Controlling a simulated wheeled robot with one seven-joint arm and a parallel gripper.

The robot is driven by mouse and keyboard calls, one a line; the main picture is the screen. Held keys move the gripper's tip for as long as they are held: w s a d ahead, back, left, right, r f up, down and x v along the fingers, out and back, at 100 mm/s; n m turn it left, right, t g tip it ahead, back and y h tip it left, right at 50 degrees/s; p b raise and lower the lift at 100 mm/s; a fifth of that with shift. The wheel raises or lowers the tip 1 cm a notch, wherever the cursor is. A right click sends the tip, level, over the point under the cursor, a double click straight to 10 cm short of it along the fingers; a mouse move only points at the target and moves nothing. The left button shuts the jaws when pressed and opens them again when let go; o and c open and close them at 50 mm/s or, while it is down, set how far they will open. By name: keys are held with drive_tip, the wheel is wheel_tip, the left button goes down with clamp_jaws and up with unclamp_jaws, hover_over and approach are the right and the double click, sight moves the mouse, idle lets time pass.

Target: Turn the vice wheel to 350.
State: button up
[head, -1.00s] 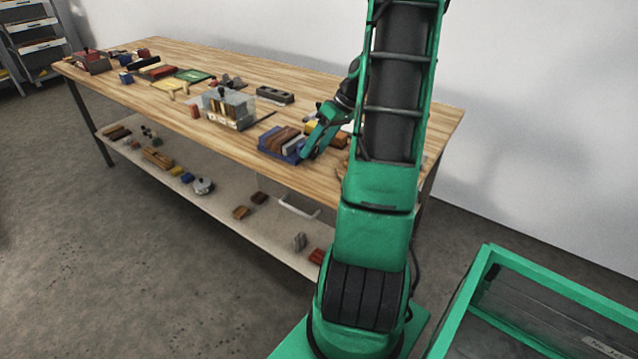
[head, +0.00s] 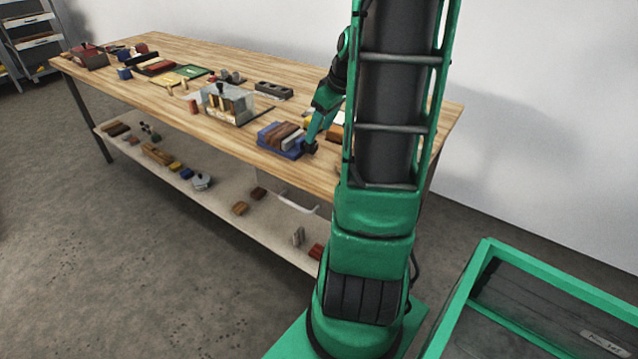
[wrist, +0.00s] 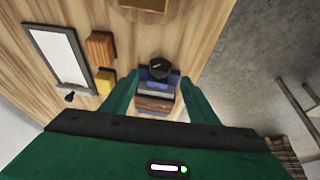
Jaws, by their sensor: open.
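The blue vice (head: 272,141) sits near the front edge of the wooden workbench, with brown blocks between its jaws. It also shows in the wrist view (wrist: 146,75). Its dark wheel (head: 309,147) is at the vice's right end, and shows as a dark round knob in the wrist view (wrist: 160,68). My green gripper (wrist: 160,78) is open, its fingers either side of the vice in that picture. In the head view my gripper (head: 312,143) is at the wheel; I cannot tell whether it touches. No scale reading is legible.
A clear box (head: 238,106) stands left of the vice on the bench (head: 160,98). A dark block with holes (head: 273,90) is behind it. In the wrist view, a framed white panel (wrist: 58,55) and wooden blocks (wrist: 101,46) lie left. A lower shelf (head: 215,205) holds loose pieces.

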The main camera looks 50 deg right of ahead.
drive_tip(key=v, duration=0.4)
drive_tip(key=m+y, duration=0.1)
drive_tip(key=y, duration=0.4)
approach(314, 147)
drive_tip(key=x, duration=0.8)
drive_tip(key=shift+d+f, duration=0.15)
drive_tip(key=shift+w+f+h, duration=0.2)
drive_tip(key=shift+h, duration=0.1)
drive_tip(key=h, duration=0.2)
drive_tip(key=a+n+h, duration=0.1)
drive_tip(key=h, duration=0.1)
drive_tip(key=shift+s+r, duration=0.1)
drive_tip(key=v, duration=1.1)
drive_tip(key=s+a+m+g, duration=0.2)
drive_tip(key=s+a+m, duration=0.1)
drive_tip(key=s+a, duration=0.4)
drive_tip(key=s+a+f+m+g, duration=0.1)
drive_tip(key=s+a+m, duration=0.3)
drive_tip(key=a, duration=0.9)
drive_tip(key=shift+s+f+g, duration=0.35)
drive_tip(key=shift+s+g, duration=0.35)
drive_tip(key=shift+s, duration=1)
